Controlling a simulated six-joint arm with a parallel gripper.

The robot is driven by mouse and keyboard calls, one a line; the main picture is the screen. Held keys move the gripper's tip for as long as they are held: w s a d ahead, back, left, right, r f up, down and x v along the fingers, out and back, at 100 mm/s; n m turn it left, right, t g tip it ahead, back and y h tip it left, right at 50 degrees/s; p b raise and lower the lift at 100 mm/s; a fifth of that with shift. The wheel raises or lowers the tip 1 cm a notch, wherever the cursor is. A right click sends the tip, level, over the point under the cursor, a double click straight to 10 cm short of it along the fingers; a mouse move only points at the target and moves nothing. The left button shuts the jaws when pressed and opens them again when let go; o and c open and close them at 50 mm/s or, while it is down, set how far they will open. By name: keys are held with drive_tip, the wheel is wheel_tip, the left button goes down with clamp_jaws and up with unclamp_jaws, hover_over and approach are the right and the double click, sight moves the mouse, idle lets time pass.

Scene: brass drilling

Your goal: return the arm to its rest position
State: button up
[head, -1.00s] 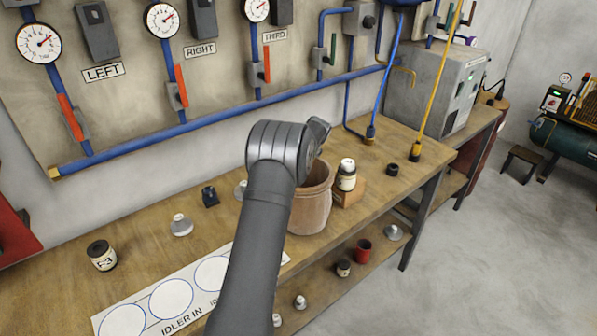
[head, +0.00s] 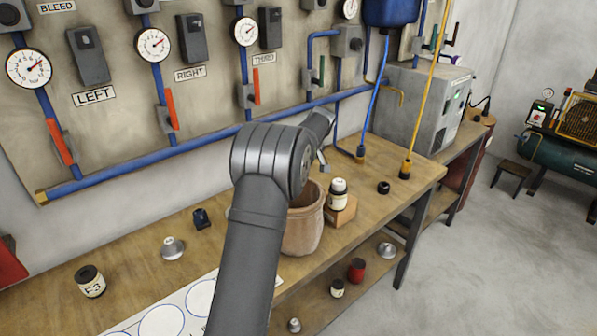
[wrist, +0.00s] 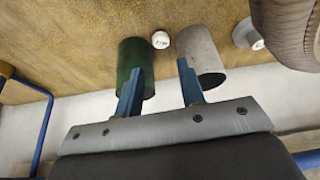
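My gripper (wrist: 160,66) shows in the wrist view as two blue fingers spread apart, with nothing held between them. Beyond the fingertips are a dark green cylinder (wrist: 131,58) at left and a grey hollow cylinder (wrist: 203,52) at right, by the bench. A small white-topped piece (wrist: 160,40) shows between these cylinders. In the head view my dark grey arm (head: 268,165) rises from the bottom and bends over the bench in front of the brown crock (head: 303,232). The arm hides most of my gripper there.
The wooden bench (head: 130,262) carries a black-capped jar (head: 90,281), a grey metal piece (head: 172,248), a small black block (head: 201,218) and a jar on a wooden block (head: 338,195). Blue pipes and gauges line the back wall. A grey cabinet (head: 415,110) stands at right.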

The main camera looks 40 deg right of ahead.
drive_tip(key=x, duration=1.2)
drive_tip(key=shift+f, duration=0.4)
wheel_tip(320, 180, up, 3)
drive_tip(key=shift+r, duration=0.9)
